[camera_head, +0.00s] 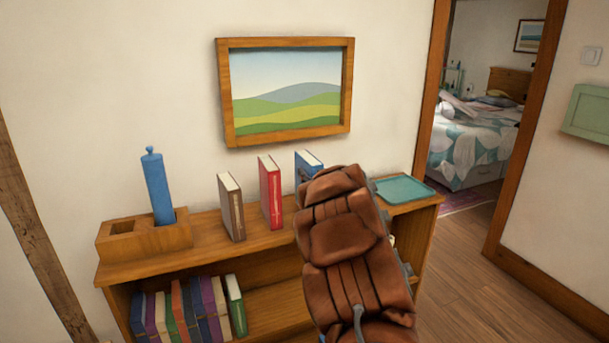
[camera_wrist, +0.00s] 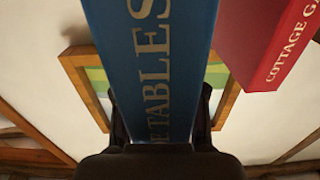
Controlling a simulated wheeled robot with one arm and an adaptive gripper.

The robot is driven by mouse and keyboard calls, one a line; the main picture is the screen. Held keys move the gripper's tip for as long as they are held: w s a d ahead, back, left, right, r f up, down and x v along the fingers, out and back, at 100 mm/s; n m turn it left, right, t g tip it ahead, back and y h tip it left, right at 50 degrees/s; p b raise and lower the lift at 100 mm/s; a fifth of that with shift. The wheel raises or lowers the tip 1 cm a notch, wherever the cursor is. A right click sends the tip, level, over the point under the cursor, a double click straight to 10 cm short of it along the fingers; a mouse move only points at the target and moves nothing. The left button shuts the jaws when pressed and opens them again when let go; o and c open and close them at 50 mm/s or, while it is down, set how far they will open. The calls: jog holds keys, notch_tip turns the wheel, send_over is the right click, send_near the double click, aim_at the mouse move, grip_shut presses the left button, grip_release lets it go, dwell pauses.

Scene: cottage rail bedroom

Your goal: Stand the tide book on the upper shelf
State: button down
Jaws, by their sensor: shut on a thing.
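The tide book is blue, with pale lettering ending in "ETABLES" on its spine (camera_wrist: 150,60) in the wrist view. My gripper (camera_wrist: 158,118) is shut on it, one dark finger on each side. In the head view the book's top (camera_head: 309,158) shows above my brown arm, which hides its lower part. It looks upright, right of the red book. Whether its base touches the wood is hidden. The upper shelf (camera_head: 262,240) is the wooden top surface of the bookcase.
A red book (camera_head: 270,193) and a brown book (camera_head: 231,207) stand on the upper shelf. A holder (camera_head: 115,247) with a blue cylinder (camera_head: 157,188) is at left, a teal tray (camera_head: 403,189) at right. Several books fill the lower shelf. A framed picture (camera_head: 344,95) hangs behind.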

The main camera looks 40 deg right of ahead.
jog(key=w+d+f+p, duration=0.3)
jog(key=w+f, duration=0.1)
jog(key=w, duration=0.2)
dwell(0.7)
jog(key=shift+w+d+f, duration=0.1)
jog(key=shift+f, duration=0.05)
jog(key=c, duration=0.7)
grip_release()
jog(key=shift+o, duration=0.2)
